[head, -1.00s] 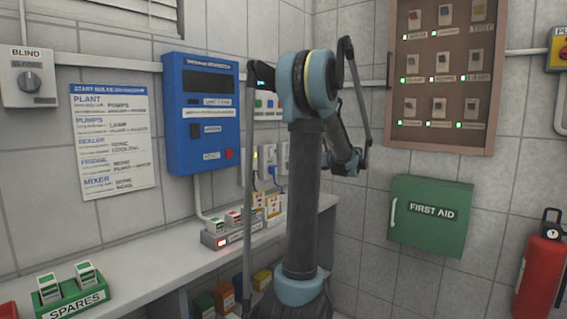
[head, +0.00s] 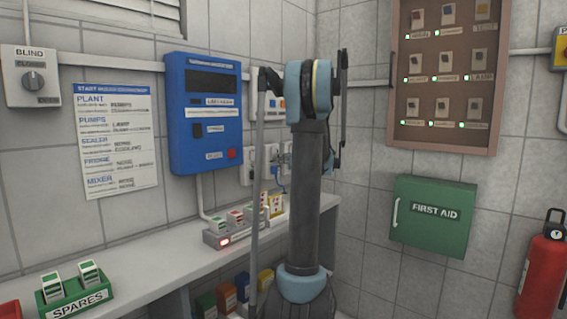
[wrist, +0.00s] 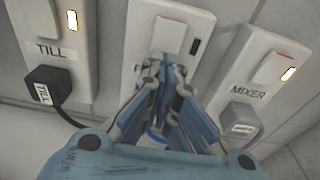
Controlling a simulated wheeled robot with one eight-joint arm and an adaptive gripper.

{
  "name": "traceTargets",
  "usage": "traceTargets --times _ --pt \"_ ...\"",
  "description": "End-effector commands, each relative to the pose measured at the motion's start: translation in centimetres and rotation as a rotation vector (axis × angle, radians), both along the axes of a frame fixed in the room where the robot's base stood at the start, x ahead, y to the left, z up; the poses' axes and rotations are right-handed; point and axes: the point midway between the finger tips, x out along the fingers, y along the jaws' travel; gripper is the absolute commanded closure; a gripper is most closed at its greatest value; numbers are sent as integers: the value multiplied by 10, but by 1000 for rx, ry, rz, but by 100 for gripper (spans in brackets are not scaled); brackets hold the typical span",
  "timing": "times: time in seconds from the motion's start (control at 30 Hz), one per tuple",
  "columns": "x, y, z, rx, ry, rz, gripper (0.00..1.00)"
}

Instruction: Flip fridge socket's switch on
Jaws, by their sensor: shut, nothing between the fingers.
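In the wrist view the middle socket (wrist: 150,15) has a white rocker switch (wrist: 157,35) and a dark, unlit indicator (wrist: 194,46). Its label is mostly hidden by my fingers; only a first letter like F shows. My gripper (wrist: 161,62) is shut and empty, its tips over the lower edge of that switch; I cannot tell whether they touch it. In the head view my arm stands in front of the wall sockets (head: 247,169) and hides part of them.
The TILL socket (wrist: 48,18) at left and the MIXER socket (wrist: 272,68) at right have lit indicators and plugs. A blue control box (head: 205,115) is on the wall. A counter (head: 150,262) runs below, with a SPARES tray (head: 80,300) and a lit red-switch strip (head: 222,240).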

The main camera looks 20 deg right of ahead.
Motion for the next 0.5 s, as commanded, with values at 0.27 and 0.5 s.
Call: traceTargets --times 0.27,0.5 --pt "2 2 0 0 0 0 100" --pt "8 6 -3 0 0 1 100"
